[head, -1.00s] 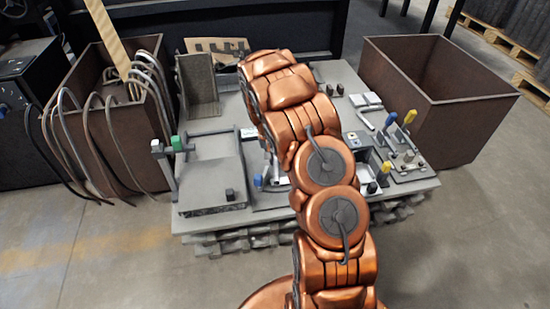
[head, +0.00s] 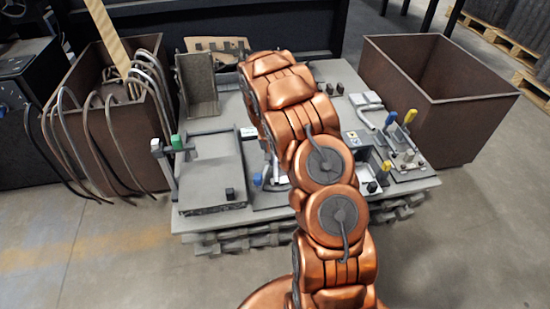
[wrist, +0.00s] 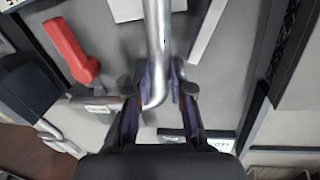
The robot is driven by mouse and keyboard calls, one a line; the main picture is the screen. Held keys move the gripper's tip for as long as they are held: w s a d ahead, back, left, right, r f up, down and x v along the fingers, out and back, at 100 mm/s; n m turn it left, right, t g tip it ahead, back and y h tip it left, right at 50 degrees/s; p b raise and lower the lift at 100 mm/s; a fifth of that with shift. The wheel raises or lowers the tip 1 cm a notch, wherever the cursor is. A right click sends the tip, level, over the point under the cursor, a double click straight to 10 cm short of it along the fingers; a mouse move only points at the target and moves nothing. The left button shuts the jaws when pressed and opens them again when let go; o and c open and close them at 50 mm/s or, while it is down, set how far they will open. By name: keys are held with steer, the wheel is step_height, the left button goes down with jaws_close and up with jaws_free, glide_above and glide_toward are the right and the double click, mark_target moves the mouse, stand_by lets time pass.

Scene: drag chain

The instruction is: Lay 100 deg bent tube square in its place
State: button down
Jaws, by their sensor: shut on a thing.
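In the wrist view, my gripper (wrist: 158,97) is shut on a grey metal bent tube (wrist: 157,30). The tube's straight leg runs up out of the picture from between the fingers. Its lower part curves just below the fingertips toward the left. I cannot tell whether the tube touches the surface under it. In the head view my own arm hides the gripper and the tube. The tube's place cannot be told for sure from these frames.
In the wrist view, a red handle (wrist: 72,52) lies left of the gripper. The grey worktable (head: 215,222) carries a raised block at left and several fixtures at right. A brown bin (head: 88,135) with bent tubes stands left; an empty brown bin (head: 455,125) stands right.

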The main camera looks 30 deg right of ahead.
steer(key=shift+f+b, duration=0.3)
steer(key=shift+f, duration=0.8)
stand_by(0.3)
stand_by(0.5)
steer(key=c, duration=1)
jaws_free()
steer(key=shift+o, duration=0.2)
steer(key=shift+a, duration=0.15)
steer(key=shift+w, duration=0.1)
step_height(320, 180, up, 12)
steer(key=w+a, duration=0.1)
steer(key=shift+a, duration=0.25)
steer(key=shift+f, duration=0.1)
